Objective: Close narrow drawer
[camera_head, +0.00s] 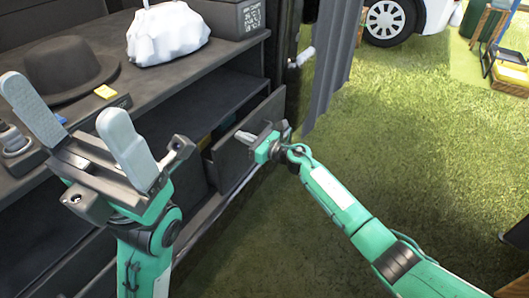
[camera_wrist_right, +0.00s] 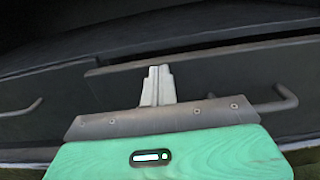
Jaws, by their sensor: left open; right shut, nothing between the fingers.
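The narrow drawer (camera_head: 228,164) is in the dark cabinet at the centre of the head view. It stands partly pulled out, with a gap behind its front panel. My right gripper (camera_head: 244,137) is shut and empty, with its fingertips at the drawer front. In the right wrist view, the shut fingers (camera_wrist_right: 158,85) overlap the upper edge of the drawer front (camera_wrist_right: 215,80); I cannot tell whether they touch. A bar handle (camera_wrist_right: 275,102) shows to their right. My left gripper (camera_head: 68,106) is open and empty, raised in front of the shelf on the left.
The cabinet shelf (camera_head: 190,68) holds a dark hat (camera_head: 70,68), a white bag (camera_head: 167,35) and a dark box (camera_head: 228,15). A grey curtain (camera_head: 333,60) hangs by the cabinet's right end. Open grass (camera_head: 420,140) lies to the right.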

